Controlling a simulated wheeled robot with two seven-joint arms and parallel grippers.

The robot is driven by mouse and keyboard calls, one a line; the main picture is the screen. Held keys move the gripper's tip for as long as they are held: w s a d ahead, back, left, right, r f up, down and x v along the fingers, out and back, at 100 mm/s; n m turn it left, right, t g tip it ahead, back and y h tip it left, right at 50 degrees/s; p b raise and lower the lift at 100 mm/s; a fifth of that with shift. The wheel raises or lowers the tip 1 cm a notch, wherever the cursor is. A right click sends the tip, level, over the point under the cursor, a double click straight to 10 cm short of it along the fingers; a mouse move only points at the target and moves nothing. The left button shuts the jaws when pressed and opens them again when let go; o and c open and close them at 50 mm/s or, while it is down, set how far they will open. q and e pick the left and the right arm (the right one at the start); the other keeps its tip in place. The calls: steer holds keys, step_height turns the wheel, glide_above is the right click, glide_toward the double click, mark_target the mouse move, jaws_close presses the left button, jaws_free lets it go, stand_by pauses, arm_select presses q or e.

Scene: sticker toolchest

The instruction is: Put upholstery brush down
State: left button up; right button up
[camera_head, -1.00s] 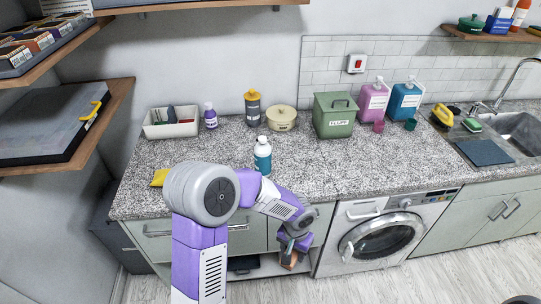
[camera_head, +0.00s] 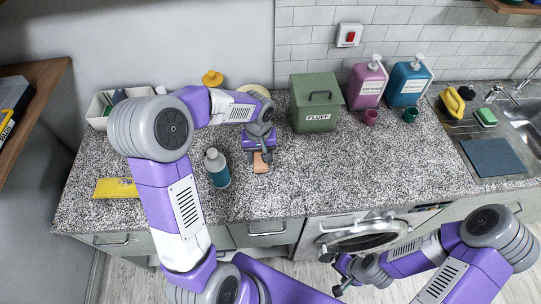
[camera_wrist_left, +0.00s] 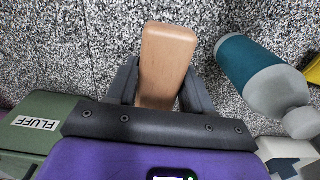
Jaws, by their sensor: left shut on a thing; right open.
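The upholstery brush (camera_wrist_left: 166,58) shows as a pale wooden block between the fingers of my left gripper (camera_wrist_left: 160,85) in the left wrist view. In the head view the brush (camera_head: 261,163) is at or just above the speckled counter (camera_head: 330,180), right of a teal bottle; I cannot tell whether it touches. My left gripper (camera_head: 259,155) is shut on it. The bristles are hidden. My right gripper (camera_head: 340,275) is open and empty, low in front of the washing machine.
The teal bottle with a grey cap (camera_head: 217,169) stands close left of the brush. A green FLUFF bin (camera_head: 315,103) is behind to the right. A yellow cloth (camera_head: 116,188) lies at left. The counter right of the brush is clear.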

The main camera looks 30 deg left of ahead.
arm_select(q)
glide_above(260, 178)
step_height(260, 178, down, 5)
steer(key=shift+f+b, duration=0.15)
steer(key=shift+b, duration=0.15)
steer(key=shift+w+f, duration=0.15)
steer(key=shift+f, duration=2)
steer(key=shift+f+b, duration=0.15)
steer(key=shift+b, duration=0.2)
steer(key=o, duration=0.9)
steer(key=shift+o, duration=0.2)
